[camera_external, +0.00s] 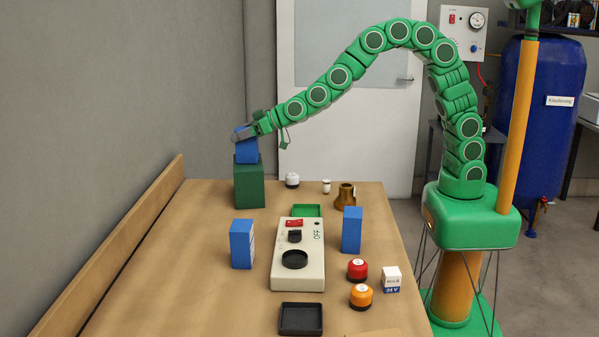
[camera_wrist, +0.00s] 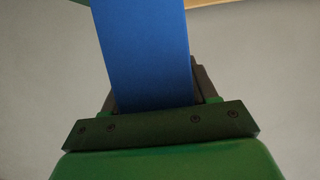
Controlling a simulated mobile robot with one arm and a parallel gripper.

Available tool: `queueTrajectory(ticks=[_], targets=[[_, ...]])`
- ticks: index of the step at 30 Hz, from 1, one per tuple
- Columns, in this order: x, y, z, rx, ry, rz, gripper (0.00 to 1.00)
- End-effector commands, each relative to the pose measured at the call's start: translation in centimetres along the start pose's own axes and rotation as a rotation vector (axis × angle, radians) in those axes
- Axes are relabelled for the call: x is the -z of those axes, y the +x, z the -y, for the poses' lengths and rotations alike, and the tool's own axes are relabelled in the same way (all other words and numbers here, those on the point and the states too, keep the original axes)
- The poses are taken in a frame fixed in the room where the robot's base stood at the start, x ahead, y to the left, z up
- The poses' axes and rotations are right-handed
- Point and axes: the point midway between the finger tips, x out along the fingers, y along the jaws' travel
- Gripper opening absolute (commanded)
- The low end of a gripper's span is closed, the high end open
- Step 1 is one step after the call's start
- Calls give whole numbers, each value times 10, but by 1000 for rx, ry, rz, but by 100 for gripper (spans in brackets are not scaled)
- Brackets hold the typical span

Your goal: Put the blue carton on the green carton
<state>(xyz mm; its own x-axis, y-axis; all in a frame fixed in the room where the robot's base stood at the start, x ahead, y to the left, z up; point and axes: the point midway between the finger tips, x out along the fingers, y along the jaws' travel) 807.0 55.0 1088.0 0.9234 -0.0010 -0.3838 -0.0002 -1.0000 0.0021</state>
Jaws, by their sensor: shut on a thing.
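The blue carton (camera_external: 246,153) is at the back left of the table, directly above the green carton (camera_external: 249,187). Its lower end appears to meet the green carton's top; I cannot tell whether it fully rests there. My gripper (camera_external: 243,134) is shut on the blue carton near its top, coming from the right. In the wrist view the blue carton (camera_wrist: 145,55) stands between the jaws and fills the middle. The green carton stands upright on the table. Two more blue cartons stand upright nearer the camera, one at left (camera_external: 242,244) and one at right (camera_external: 351,229).
A control box (camera_external: 285,270) sits mid-table, with a green tray (camera_external: 306,210) behind and a black tray (camera_external: 300,319) in front. A red button (camera_external: 357,269), an orange button (camera_external: 361,296), a small white box (camera_external: 391,279) and a brass fitting (camera_external: 345,196) stand right. A wooden ledge (camera_external: 120,240) edges the left.

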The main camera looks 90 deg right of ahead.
Motion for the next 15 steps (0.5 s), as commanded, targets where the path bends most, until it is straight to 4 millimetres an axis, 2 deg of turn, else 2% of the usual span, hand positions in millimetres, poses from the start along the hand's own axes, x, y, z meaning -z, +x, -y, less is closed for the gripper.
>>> queueTrajectory(ticks=[9, 10, 15], targets=[[-2, 1, 0, 0, 0, -1, 24], [-2, 1, 0, 0, 0, -1, 60], [-2, 1, 0, 0, 0, -1, 83]])
